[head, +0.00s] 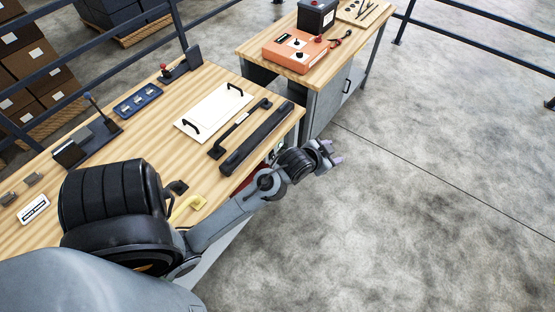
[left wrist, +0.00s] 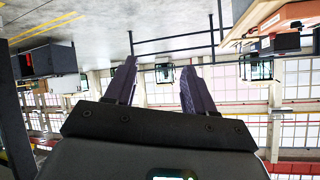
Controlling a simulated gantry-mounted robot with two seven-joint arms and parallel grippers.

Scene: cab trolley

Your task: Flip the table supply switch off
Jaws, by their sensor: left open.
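My left gripper (head: 335,154) is open and empty, beyond the right front edge of the wooden table (head: 150,165), over the concrete floor. In the left wrist view its two fingers (left wrist: 160,82) stand apart with nothing between them. I cannot pick out the table supply switch for certain. A small red and white patch (head: 275,150) shows on the table's side just behind my left forearm, partly hidden and too small to make out. My right gripper is not in view.
A second bench behind holds an orange box (head: 294,50). Floor to the right is clear. Dark railings (head: 475,38) run behind.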

